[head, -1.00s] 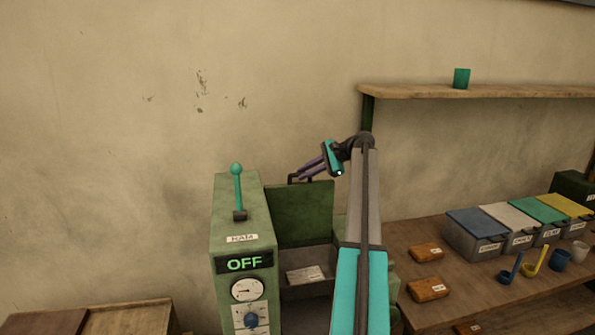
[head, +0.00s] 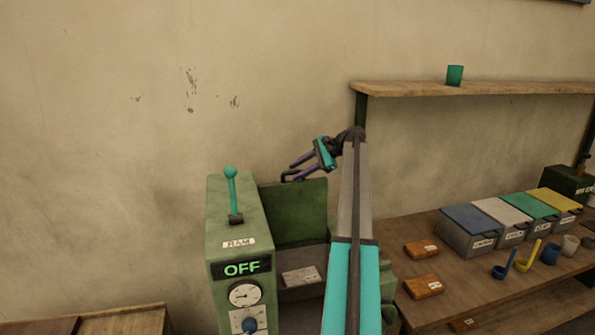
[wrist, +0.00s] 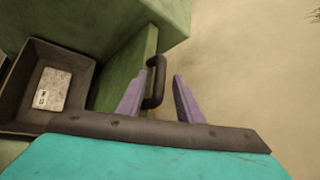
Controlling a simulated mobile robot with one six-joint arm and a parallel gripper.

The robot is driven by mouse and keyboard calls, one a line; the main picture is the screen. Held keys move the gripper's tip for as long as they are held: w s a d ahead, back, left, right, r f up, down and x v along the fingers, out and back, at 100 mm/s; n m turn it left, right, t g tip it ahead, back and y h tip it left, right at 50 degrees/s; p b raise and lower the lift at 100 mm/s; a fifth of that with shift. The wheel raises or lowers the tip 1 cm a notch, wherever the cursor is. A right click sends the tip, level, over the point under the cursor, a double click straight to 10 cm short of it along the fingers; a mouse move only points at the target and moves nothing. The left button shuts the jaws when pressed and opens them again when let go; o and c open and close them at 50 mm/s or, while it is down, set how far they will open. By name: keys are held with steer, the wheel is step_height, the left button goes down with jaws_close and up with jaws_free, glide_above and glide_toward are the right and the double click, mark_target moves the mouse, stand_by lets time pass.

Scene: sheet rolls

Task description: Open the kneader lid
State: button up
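The green kneader (head: 228,215) stands left of centre, its panel reading OFF. Its green lid (head: 295,212) stands upright at the back, and the basin (head: 300,278) in front of it is uncovered. The dark lid handle (wrist: 156,85) sits at the lid's upper edge; in the head view it is hard to separate from my fingers. My gripper (head: 288,170) is open at the lid's top edge. In the wrist view its purple fingers (wrist: 158,78) stand apart on either side of the handle, with a gap visible on the right side.
A table (head: 470,292) at the right holds lidded bins (head: 468,230), brown blocks (head: 422,286), scoops and cups. A wooden crate (head: 125,320) is at lower left. The wall is behind the lid.

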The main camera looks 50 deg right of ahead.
steer(key=shift+s, duration=0.1)
steer(key=shift+b+v, duration=0.65)
steer(key=shift+v, duration=0.5)
steer(key=p+v, duration=0.2)
steer(key=v, duration=0.3)
steer(key=shift+r+p, duration=0.1)
steer(key=shift+p, duration=0.25)
